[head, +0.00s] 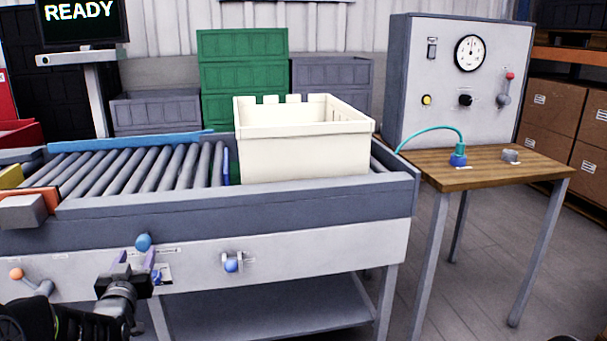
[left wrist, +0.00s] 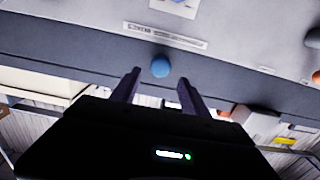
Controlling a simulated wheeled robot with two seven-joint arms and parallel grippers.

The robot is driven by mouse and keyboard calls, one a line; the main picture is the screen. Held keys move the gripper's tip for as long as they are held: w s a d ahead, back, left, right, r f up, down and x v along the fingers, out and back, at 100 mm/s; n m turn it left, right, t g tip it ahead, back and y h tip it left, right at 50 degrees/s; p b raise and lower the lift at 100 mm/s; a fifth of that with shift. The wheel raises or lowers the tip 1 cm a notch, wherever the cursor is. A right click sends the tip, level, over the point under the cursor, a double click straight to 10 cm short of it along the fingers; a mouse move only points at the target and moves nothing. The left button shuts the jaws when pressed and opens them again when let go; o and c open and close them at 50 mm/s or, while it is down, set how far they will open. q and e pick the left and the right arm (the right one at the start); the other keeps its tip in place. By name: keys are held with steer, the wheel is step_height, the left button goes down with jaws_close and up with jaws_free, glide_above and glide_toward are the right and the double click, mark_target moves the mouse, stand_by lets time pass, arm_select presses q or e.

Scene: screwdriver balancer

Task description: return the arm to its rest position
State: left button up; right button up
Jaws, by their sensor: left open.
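My left gripper (head: 136,258) is at the front panel of the conveyor, at the lower left of the head view. Its two purple-grey fingers are apart, with nothing held between them. A blue ball knob (head: 143,242) shows just above the fingertips. In the left wrist view the blue knob (left wrist: 160,67) lies just beyond the gap between the open fingertips (left wrist: 160,80), apart from both fingers. My left forearm comes in from the bottom left corner. My right gripper is not in view.
The roller conveyor (head: 240,205) carries a cream crate (head: 305,157). On its front panel are a blue knob in a bracket (head: 232,265) and an orange-knobbed lever (head: 17,274). A wooden table (head: 485,176) with a gauge panel (head: 455,80) stands right. Floor between them is clear.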

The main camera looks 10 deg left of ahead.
arm_select(q)
steer(key=s+d+f+g+h, duration=0.3)
steer(key=s+d+f+g, duration=0.15)
steer(key=d+f, duration=0.85)
steer(key=s+d+f+g+h, duration=0.35)
steer(key=s+d+f, duration=0.35)
steer(key=f, duration=1)
steer(key=s+d+f+m+g+h, duration=0.15)
steer(key=s+d+f+g, duration=0.35)
steer(key=s+d, duration=0.6)
steer(key=s+d+f+m+g+h, duration=0.1)
steer(key=s+d+f+g+h, duration=0.15)
steer(key=s+d+f, duration=0.85)
step_height(320, 180, up, 29)
steer(key=s+p, duration=0.1)
steer(key=p, duration=2.4)
steer(key=shift+s+a, duration=0.3)
steer(key=shift+s, duration=0.05)
steer(key=shift+y, duration=0.25)
steer(key=shift+a, duration=0.1)
